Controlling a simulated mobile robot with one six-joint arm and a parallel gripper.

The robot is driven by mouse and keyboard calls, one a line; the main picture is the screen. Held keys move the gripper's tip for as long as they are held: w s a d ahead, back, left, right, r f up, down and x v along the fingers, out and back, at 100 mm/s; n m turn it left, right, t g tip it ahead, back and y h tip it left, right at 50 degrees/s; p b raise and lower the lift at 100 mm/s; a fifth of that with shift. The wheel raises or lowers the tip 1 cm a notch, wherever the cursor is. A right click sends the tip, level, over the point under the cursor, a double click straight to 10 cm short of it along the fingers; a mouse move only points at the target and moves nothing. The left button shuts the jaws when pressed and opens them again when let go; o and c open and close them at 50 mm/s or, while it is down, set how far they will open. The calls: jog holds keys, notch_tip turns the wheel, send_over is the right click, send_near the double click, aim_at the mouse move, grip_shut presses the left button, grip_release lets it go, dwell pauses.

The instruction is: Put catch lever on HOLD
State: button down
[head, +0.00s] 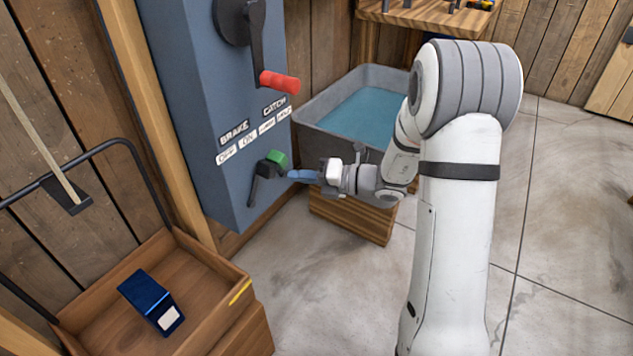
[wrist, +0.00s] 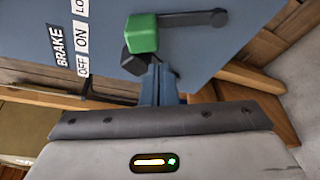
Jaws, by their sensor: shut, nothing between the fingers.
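The blue-grey panel (head: 222,95) carries a lever with a green knob (head: 277,158), under the CATCH label (head: 274,106). A black lever (head: 262,178) sits just left of it, on the BRAKE side. My gripper (head: 291,175) is shut and empty, its blue fingers pointing at the levers from the right. In the wrist view the green knob (wrist: 142,33) is just beyond the fingertips (wrist: 157,66), with its grey arm running right. The black knob (wrist: 137,65) is beside the fingertips. I cannot tell whether they touch either lever, or which marked position the catch lever is at.
A crank with a red handle (head: 279,82) sticks out above the labels. A grey tub (head: 318,112) of blue-green content stands behind on a wooden block (head: 352,218). A wooden crate (head: 215,275) with a dark blue box (head: 147,298) is at lower left.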

aim_at(283, 166)
jog(key=shift+b+x, duration=0.4)
jog(key=shift+x, duration=1.3)
jog(key=shift+r, duration=0.1)
